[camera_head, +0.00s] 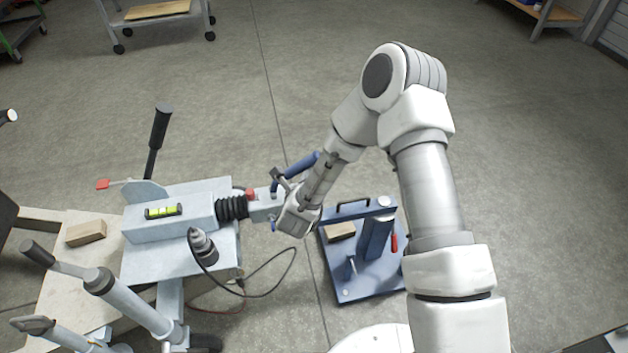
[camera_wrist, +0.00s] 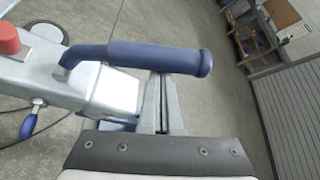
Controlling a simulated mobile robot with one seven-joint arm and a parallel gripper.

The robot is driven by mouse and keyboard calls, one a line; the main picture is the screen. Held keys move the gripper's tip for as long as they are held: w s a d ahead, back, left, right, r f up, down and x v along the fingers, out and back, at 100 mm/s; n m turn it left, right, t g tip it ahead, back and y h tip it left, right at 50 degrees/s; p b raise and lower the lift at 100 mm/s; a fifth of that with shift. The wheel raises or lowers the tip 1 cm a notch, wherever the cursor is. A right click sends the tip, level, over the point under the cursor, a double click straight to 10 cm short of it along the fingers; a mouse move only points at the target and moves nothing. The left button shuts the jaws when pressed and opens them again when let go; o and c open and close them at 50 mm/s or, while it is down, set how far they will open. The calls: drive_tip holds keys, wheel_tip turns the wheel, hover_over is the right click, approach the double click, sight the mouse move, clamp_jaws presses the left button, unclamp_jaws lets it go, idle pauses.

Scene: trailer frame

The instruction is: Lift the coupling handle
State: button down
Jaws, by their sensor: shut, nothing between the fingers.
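The coupling handle (camera_head: 301,165) is a blue grip that rises from the grey coupling (camera_head: 264,205), slanting up to the right. In the wrist view the handle (camera_wrist: 160,57) lies across the upper middle, bent down at its left end to the coupling head (camera_wrist: 112,92). My gripper (camera_head: 280,183) is at the handle. In the wrist view its fingers (camera_wrist: 162,100) are shut together with nothing between them. They reach up to the handle's lower edge near its free end, and their tips are hidden behind it. I cannot tell whether they touch it.
A red cap (camera_head: 251,194) and black bellows (camera_head: 232,207) sit behind the coupling. A blue stand (camera_head: 350,285) with a wooden block (camera_head: 340,231) is on the floor below my arm. A jack handle (camera_head: 160,128) rises at left. A cable loops below. Open floor lies beyond.

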sight(297, 166)
drive_tip(key=a+r+n+h, duration=0.1)
drive_tip(key=s+a+r+n+t+b, duration=0.1)
drive_tip(key=a, duration=0.1)
drive_tip(key=shift+r+h, duration=0.2)
drive_tip(key=shift+h, duration=0.2)
drive_tip(key=shift+s+a+r+b, duration=0.1)
drive_tip(key=shift+a+r+b, duration=0.3)
drive_tip(key=shift+a, duration=0.15)
drive_tip(key=shift+s, duration=0.2)
